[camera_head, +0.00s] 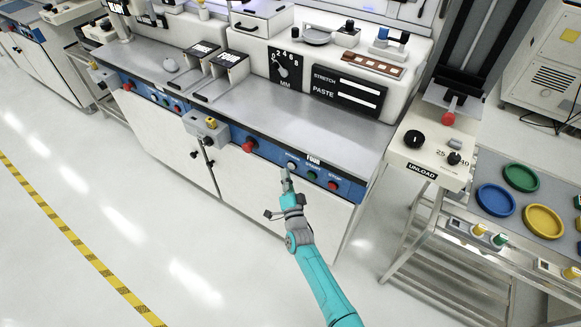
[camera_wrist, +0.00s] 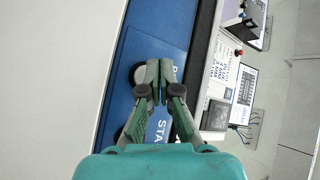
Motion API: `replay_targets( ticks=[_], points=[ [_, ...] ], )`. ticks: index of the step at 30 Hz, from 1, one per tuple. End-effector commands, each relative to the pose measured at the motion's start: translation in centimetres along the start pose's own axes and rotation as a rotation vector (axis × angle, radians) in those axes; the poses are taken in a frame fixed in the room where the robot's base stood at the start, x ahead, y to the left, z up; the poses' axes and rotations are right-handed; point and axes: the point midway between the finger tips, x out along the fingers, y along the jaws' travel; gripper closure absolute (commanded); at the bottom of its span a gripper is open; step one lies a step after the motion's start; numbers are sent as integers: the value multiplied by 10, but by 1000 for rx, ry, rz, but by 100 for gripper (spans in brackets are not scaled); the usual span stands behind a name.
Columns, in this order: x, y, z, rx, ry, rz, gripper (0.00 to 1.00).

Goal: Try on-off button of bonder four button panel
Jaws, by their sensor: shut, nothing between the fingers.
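The blue four button panel (camera_head: 268,150) of bonder four, marked FOUR, runs along the front edge of the bench. On it sit a pale round button (camera_head: 291,164), a green button (camera_head: 311,175) labelled START and a red button (camera_head: 333,185) labelled STOP. The pale button's label is too small to read. My gripper (camera_head: 287,173) is shut and empty, its tips at the pale button. In the wrist view, the shut fingertips (camera_wrist: 160,66) partly cover a round pale button (camera_wrist: 137,75) on the blue panel (camera_wrist: 160,45). I cannot tell whether they touch it.
A red mushroom knob (camera_head: 249,145) sticks out left of the pale button. A grey box (camera_head: 209,130) with a yellow top juts out farther left. A metal-framed cart (camera_head: 455,262) with coloured dishes stands at the right. The white floor (camera_head: 150,215) in front is clear.

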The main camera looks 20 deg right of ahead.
Motion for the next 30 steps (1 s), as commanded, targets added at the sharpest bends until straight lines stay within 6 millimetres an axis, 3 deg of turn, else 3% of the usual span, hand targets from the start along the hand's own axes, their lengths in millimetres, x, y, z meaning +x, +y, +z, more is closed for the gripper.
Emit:
replay_targets(
  ticks=[11,30],
  points=[
    [-2,-2,2,0,0,0,100],
    [-35,-26,26,0,0,0,100]
  ],
)
